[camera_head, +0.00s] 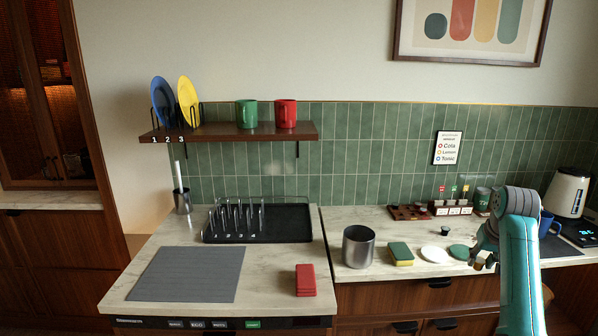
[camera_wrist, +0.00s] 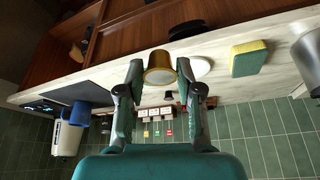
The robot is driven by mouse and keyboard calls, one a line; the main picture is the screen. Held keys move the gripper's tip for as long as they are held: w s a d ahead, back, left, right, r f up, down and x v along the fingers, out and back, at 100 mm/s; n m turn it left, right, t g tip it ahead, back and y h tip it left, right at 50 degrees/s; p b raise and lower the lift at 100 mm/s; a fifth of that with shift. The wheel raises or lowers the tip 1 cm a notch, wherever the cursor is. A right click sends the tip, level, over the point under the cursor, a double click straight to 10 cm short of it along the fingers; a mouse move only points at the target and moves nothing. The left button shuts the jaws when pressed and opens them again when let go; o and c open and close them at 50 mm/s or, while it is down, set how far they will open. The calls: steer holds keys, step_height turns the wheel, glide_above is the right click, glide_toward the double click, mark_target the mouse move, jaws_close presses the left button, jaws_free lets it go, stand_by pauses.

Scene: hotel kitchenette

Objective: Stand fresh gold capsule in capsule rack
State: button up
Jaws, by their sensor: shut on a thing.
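My gripper (camera_wrist: 160,72) is shut on the gold capsule (camera_wrist: 159,68) in the wrist view, with a finger on each side of it. The capsule is held above the counter, its wide pale rim showing at the lower end in that view. A low brown wooden rack (camera_head: 405,213), apparently the capsule rack, lies by the tiled wall, left of the labelled boxes. In the wrist view the right finger partly hides that area.
A small dark capsule-like piece (camera_head: 445,231) stands in front of the labelled boxes (camera_head: 452,208). A blue mug (camera_head: 546,224) and kettle (camera_head: 568,192) stand right.

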steer(key=s+a+f+n, duration=0.1)
steer(key=s+a+f, duration=0.2)
steer(key=a+f, duration=0.7)
steer(key=s+a+f+n, duration=0.1)
steer(key=s+a+f, duration=0.45)
steer(key=f, duration=0.85)
steer(key=s+a+f+n+y, duration=0.1)
steer(key=s+a+f, duration=1.3)
steer(key=s+f, duration=0.1)
steer(key=shift+s+a+f+n, duration=0.3)
steer(key=shift+s, duration=0.3)
